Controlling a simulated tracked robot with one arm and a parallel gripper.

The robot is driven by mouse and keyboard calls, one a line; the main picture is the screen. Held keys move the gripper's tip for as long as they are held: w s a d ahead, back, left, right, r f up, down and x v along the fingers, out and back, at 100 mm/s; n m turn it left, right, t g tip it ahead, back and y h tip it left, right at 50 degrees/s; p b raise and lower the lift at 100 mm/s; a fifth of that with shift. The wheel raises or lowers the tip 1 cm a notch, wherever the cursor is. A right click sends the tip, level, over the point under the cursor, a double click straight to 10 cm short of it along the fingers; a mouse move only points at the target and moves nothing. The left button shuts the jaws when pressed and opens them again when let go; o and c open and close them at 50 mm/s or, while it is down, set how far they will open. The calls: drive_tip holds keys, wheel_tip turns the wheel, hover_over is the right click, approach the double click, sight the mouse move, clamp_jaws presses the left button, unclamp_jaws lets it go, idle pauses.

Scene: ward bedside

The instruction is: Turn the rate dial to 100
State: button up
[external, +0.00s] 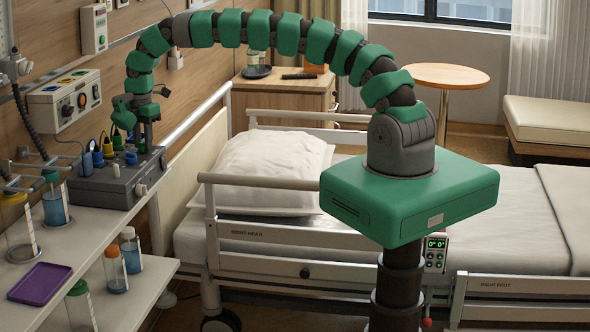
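The frame does not clearly show which knob is the rate dial, and no number scale can be read. A wall control box (50,108) has dark knobs (67,111) and coloured buttons.
The shelf (60,228) holds bottles and a purple tray (40,283). More bottles stand on the lower shelf. A bed with a white pillow (262,172) and raised rails (262,183) lies right of the console. A wooden bedside cabinet (280,98) stands behind.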

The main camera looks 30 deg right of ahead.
drive_tip(key=shift+m, duration=0.4)
drive_tip(key=m+b, duration=0.1)
drive_tip(key=m, duration=0.2)
drive_tip(key=shift+m, duration=0.4)
drive_tip(key=m+b, duration=0.1)
drive_tip(key=m, duration=0.8)
drive_tip(key=shift+b, duration=0.3)
drive_tip(key=shift+m, duration=2)
drive_tip(key=o, duration=1)
